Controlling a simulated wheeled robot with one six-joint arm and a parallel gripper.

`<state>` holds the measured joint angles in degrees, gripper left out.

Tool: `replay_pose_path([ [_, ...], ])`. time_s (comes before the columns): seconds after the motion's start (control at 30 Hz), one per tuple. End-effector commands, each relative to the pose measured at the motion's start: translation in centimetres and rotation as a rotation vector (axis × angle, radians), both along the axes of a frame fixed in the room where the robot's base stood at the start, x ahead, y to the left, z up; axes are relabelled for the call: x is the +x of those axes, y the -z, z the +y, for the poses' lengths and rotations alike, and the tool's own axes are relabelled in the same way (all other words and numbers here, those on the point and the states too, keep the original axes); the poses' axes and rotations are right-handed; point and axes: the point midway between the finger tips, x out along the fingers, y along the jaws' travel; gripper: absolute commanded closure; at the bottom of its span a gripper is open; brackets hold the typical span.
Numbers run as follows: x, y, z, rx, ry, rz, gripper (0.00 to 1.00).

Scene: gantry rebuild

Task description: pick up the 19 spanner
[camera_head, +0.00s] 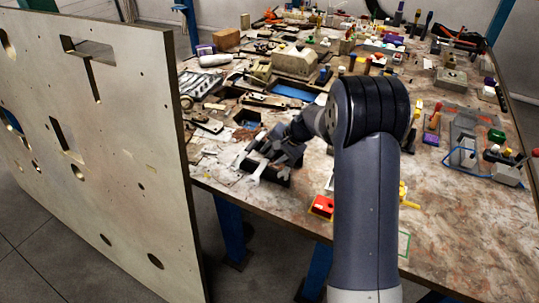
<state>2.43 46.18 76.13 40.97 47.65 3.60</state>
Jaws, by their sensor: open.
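My gripper (268,158) is small in the head view, low over the near left part of the cluttered workbench (450,240). It is open. I cannot read any size marking, so I cannot tell which one is the 19 spanner. The gripper and my arm partly hide this area. Whether the fingers touch a spanner cannot be told.
A tall pale panel with cut-outs (110,150) stands to the left of the bench. Several tools, blocks and boxes crowd the bench top. The front right of the bench is mostly clear.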

Motion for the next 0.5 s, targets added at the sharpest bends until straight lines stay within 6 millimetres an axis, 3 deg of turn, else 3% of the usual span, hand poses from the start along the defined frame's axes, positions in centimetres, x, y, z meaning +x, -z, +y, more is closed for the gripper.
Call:
replay_pose_path([
  [0.23, 0.04, 0.14, 0.05, 0.000, 0.000, 0.000, 0.54],
  [0.5, 0.03, 0.12, 0.05, 0.000, 0.000, 0.000, 0.76],
])
